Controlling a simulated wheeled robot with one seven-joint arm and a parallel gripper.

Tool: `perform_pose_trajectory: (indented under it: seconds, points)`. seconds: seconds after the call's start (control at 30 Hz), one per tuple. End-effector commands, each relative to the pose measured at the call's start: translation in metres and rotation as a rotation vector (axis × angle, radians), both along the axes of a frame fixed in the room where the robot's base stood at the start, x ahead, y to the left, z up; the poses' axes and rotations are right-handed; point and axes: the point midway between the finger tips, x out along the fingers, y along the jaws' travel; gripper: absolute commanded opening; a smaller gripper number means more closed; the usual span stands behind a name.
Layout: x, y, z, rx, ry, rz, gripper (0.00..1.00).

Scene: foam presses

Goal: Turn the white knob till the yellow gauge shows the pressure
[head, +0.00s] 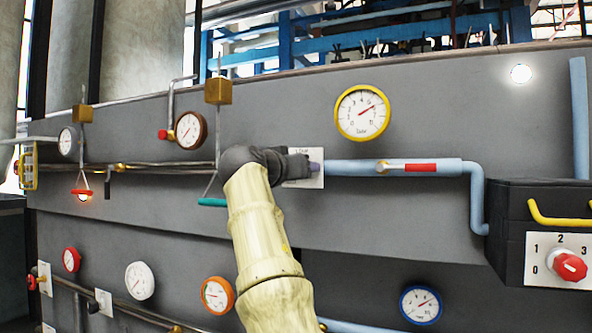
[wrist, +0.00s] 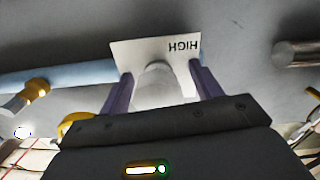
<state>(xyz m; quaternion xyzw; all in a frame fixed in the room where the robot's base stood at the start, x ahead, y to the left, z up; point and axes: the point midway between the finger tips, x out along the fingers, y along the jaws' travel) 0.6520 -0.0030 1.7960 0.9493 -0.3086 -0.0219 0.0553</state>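The yellow gauge (head: 362,113) is on the grey wall in the head view. Its red needle points to the upper right; its numerals are small. My gripper (head: 313,168) is at the white plate (head: 303,182) to the lower left of that gauge. My gripper hides the knob in the head view.
A light blue pipe (head: 345,167) runs right from the plate, with a red-handled valve (head: 420,168). A dark box with a red dial (head: 570,266) stands at the right. A teal handle (head: 212,202) hangs left of my arm. Several other gauges are on the wall.

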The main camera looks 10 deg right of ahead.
Motion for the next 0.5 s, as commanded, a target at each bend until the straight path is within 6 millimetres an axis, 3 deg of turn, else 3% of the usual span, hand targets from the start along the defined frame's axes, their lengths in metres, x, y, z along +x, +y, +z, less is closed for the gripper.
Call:
perform_pose_trajectory:
  seconds: [0.27, 0.5]
  points:
    - [-0.004, 0.003, 0.002, -0.003, -0.005, 0.002, 0.65]
    - [-0.031, 0.023, -0.001, -0.002, -0.006, 0.006, 0.65]
